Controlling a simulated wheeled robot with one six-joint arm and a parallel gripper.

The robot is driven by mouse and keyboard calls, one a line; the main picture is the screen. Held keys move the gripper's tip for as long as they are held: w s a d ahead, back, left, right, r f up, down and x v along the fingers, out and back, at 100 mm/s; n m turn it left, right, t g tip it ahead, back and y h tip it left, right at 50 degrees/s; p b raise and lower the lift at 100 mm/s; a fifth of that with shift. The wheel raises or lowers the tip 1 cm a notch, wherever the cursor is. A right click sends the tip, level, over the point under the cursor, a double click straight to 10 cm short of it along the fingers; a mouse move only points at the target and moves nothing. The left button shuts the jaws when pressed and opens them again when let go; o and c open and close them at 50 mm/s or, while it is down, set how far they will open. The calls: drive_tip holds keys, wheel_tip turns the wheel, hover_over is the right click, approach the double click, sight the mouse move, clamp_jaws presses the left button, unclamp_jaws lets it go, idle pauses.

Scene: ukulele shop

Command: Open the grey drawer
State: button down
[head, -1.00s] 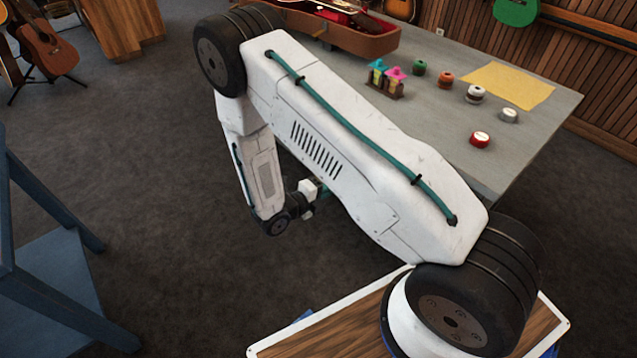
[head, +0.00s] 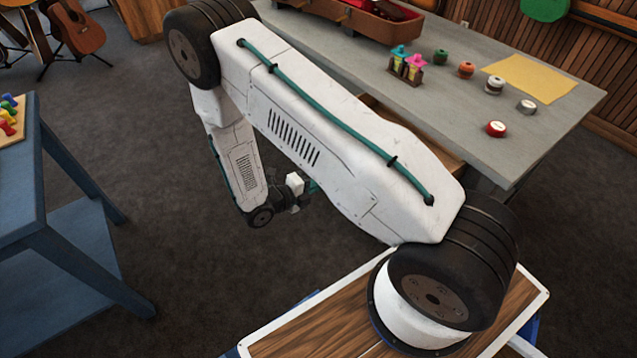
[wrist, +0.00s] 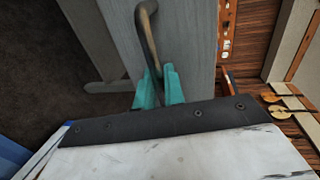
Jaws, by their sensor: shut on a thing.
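The grey drawer's front fills the upper middle of the wrist view (wrist: 190,55), with a dark, curved bar handle (wrist: 148,25) on it. My gripper's teal fingers (wrist: 158,78) are closed around the near end of the handle. In the head view my gripper (head: 312,187) shows only as a bit of teal beside my arm. A strip of the drawer's brown wooden inside (head: 452,157) shows below the table's edge, so the drawer stands partly out. My arm hides its front and handle in the head view.
The grey table (head: 550,125) bears an open instrument case (head: 370,25), several small pots, colored bottles (head: 405,65) and a yellow cloth (head: 530,78). A blue stand (head: 60,215) is at the left. Dark carpet between them is clear.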

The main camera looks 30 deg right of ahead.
drive_tip(key=c, duration=1.6)
unclamp_jaws()
drive_tip(key=shift+o, duration=0.2)
drive_tip(key=shift+a, duration=0.1)
drive_tip(key=v, duration=0.7)
drive_tip(key=shift+a, duration=0.35)
drive_tip(key=shift+r, duration=0.1)
drive_tip(key=s+r+n+y, duration=0.5)
drive_tip(key=s+r+n, duration=0.2)
drive_tip(key=r+n, duration=0.4)
drive_tip(key=s+d+r+n+y, duration=0.1)
drive_tip(key=s+r+n+y, duration=0.4)
drive_tip(key=s+r+n, duration=0.3)
drive_tip(key=s+r+n+y, duration=0.5)
drive_tip(key=s+r+n, duration=0.2)
drive_tip(key=r+n, duration=0.9)
wheel_tip(320, 180, up, 3)
drive_tip(key=shift+s+d+r+y, duration=0.2)
drive_tip(key=shift+s+r+y, duration=0.05)
drive_tip(key=shift+s+y, duration=0.1)
